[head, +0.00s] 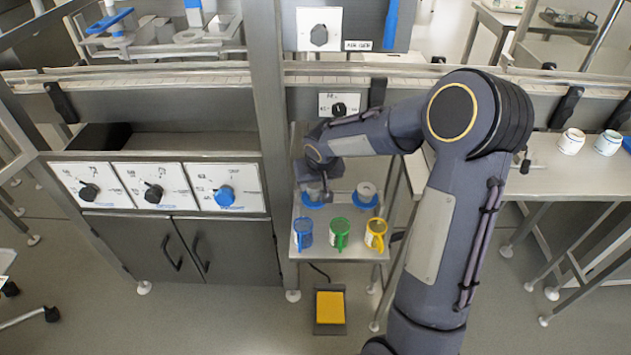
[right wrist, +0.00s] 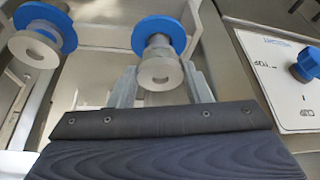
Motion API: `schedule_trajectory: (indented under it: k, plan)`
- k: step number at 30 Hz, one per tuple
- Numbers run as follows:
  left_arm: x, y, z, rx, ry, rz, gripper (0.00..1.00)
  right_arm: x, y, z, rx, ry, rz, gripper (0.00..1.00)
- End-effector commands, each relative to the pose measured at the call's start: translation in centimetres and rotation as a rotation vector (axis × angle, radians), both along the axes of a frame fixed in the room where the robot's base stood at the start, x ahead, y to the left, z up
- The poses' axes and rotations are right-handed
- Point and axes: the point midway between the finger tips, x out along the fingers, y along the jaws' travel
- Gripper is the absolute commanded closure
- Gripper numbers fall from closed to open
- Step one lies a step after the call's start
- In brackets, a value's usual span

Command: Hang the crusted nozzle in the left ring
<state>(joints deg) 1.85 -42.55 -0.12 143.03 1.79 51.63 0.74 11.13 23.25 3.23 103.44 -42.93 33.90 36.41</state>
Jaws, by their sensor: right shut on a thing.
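My right gripper (head: 318,190) reaches over the small stand and is shut on a grey nozzle at the left blue ring (head: 312,204). In the right wrist view, the fingers stand on both sides of this nozzle (right wrist: 159,70). Its neck meets the middle of the blue ring (right wrist: 160,27); I cannot tell how far it is seated. Crust on it cannot be made out. Another grey nozzle (head: 366,189) is at the right blue ring (head: 365,202); in the wrist view this nozzle (right wrist: 33,50) appears on the left. My left gripper is not in view.
A blue mug (head: 303,233), a green mug (head: 340,234) and a yellow mug (head: 375,234) stand along the stand's front. A cabinet with knob panels (head: 152,188) is to the left. A yellow pedal (head: 330,307) lies on the floor. White jars (head: 571,141) stand on the right table.

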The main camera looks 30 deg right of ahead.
Motion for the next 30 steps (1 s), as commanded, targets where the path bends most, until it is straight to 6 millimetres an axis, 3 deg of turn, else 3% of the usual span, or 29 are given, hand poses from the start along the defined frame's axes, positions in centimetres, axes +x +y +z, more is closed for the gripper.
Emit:
schedule_trajectory:
  k: [18, 30]
  plan:
    - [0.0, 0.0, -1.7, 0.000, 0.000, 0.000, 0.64, 0.0, 0.0, -1.6, 0.000, -0.001, 0.000, 0.83]
    - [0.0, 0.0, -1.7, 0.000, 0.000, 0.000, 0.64, 0.0, 0.0, -1.7, 0.000, -0.001, 0.000, 0.83]
